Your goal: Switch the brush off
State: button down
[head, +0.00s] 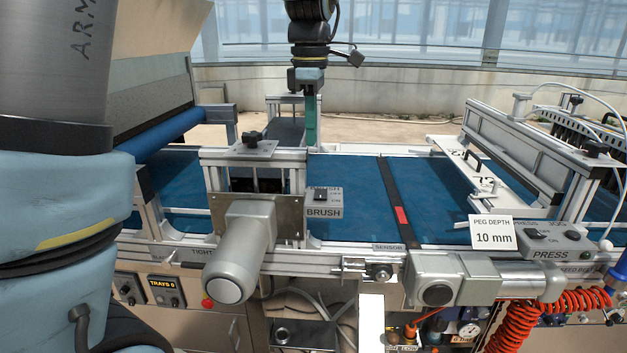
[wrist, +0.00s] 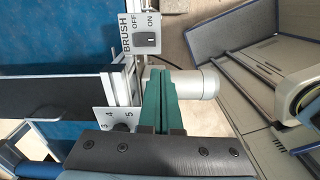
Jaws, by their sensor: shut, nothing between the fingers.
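The brush switch (head: 320,195) is a small dark rocker on a grey plate marked BRUSH, beside the brush unit above the blue belt. In the wrist view the switch (wrist: 149,39) shows at the top, with OFF and ON printed along its plate. I cannot tell which way the rocker is tipped. My gripper (head: 312,145) hangs beyond the switch in the head view, its green fingers pointing down. In the wrist view my gripper (wrist: 160,72) is shut and empty, its tips below the switch plate in the picture and apart from it.
The brush motor (head: 238,255) is a silver cylinder at the front; it also shows beside the fingers in the wrist view (wrist: 190,82). A black knob (head: 254,140) tops the brush frame. The press box (head: 550,240) and PEG DEPTH sign (head: 492,233) stand at the right. The blue belt (head: 350,178) is bare near the switch.

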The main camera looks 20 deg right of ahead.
aim_at(321, 198)
jog(key=shift+d+r+n, duration=0.35)
jog(key=shift+d, duration=0.25)
jog(key=shift+d+r+n, duration=0.35)
jog(key=shift+d, duration=0.2)
notch_tip(321, 198, down, 14)
jog(key=p, duration=0.3)
jog(key=shift+r+p, duration=0.2)
jog(key=shift+p, duration=0.1)
jog(key=shift+f, duration=0.25)
